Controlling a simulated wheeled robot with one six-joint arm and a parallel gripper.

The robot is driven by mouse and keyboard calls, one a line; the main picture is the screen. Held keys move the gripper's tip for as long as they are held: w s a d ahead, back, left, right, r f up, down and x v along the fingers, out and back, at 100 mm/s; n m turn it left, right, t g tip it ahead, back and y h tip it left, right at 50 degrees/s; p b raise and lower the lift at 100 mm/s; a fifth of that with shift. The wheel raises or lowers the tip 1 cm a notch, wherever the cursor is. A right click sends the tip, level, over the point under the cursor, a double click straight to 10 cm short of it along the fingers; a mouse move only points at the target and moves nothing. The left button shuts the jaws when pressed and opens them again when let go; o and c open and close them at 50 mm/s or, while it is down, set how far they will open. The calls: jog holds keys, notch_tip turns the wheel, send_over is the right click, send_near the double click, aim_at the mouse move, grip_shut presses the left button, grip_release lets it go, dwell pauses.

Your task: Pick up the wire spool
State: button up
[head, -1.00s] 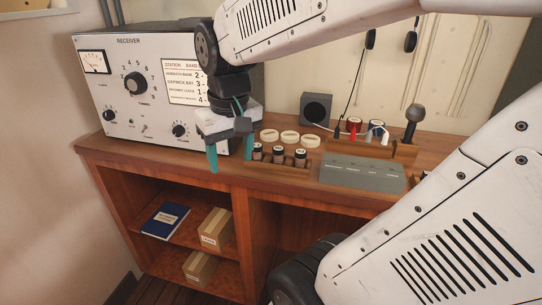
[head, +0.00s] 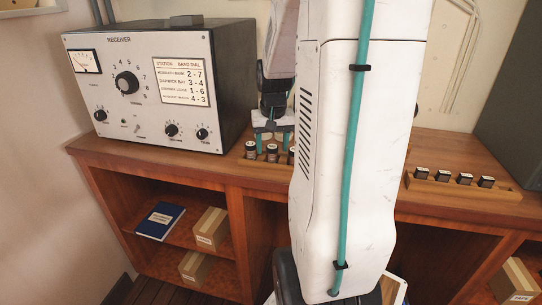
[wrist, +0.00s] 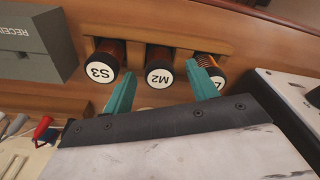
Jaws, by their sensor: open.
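No item marked as a wire spool shows. A wooden rack (wrist: 158,20) holds three upright dark cylinders with copper windings and white tops: S3 (wrist: 102,70), M2 (wrist: 159,76) and one partly covered, seemingly L (wrist: 217,81). In the head view they stand on the desk, the left one (head: 250,150) clearest. My gripper (head: 273,142) is open and empty just behind the rack. In the wrist view its teal fingertips (wrist: 160,68) flank M2, overlapping its neighbours' edges; contact cannot be told. Red and blue reels seen earlier behind the rack are hidden by my arm in the head view now.
The receiver (head: 150,90) stands left of the rack. In the wrist view, a grey box (wrist: 35,40) is beside the rack and several tool handles (wrist: 41,129) are at lower left. Another rack (head: 465,190) with dark pieces is at right. Shelves below hold a blue book (head: 160,221) and cartons.

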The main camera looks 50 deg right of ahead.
jog(key=shift+w+d+f, duration=0.1)
jog(key=shift+f, duration=0.8)
jog(key=c, duration=1.1)
jog(key=shift+r, duration=0.1)
jog(key=shift+r, duration=0.6)
notch_tip(320, 180, up, 2)
jog(key=shift+r, duration=0.25)
jog(key=s+a, duration=0.2)
jog(key=s, duration=0.3)
jog(key=s+a, duration=0.2)
jog(key=s, duration=0.2)
jog(key=s+a+r, duration=0.1)
jog(key=s+a, duration=0.1)
jog(key=s, duration=0.3)
jog(key=shift+s+a, duration=0.3)
jog(key=shift+a, duration=0.1)
